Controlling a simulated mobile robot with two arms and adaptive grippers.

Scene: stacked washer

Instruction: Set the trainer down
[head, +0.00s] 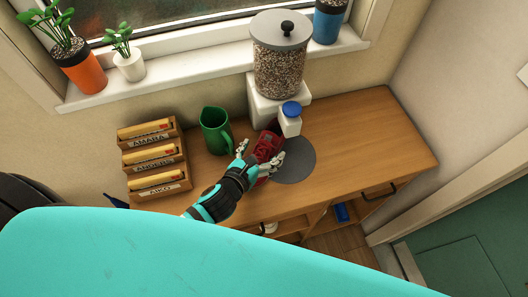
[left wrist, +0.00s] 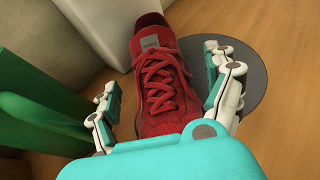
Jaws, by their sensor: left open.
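The red trainer (head: 267,147) stands on the wooden counter, partly over the dark grey round mat (head: 297,165). In the left wrist view the trainer (left wrist: 158,85) is upright with its red laces up, its toe towards me. My left gripper (head: 261,159) is open around it. Its fingers show on both sides of the shoe in the left wrist view (left wrist: 168,95), with a gap at the left finger; whether the right finger touches is unclear. The palm hides the toe. My right gripper is not in view.
A green jug (head: 214,130) stands close left of the trainer. Behind are a white dispenser with a clear, seed-filled container (head: 278,70) and a blue-capped white bottle (head: 289,120). A wooden letter rack (head: 153,158) is at left. The counter's right side (head: 370,135) is clear.

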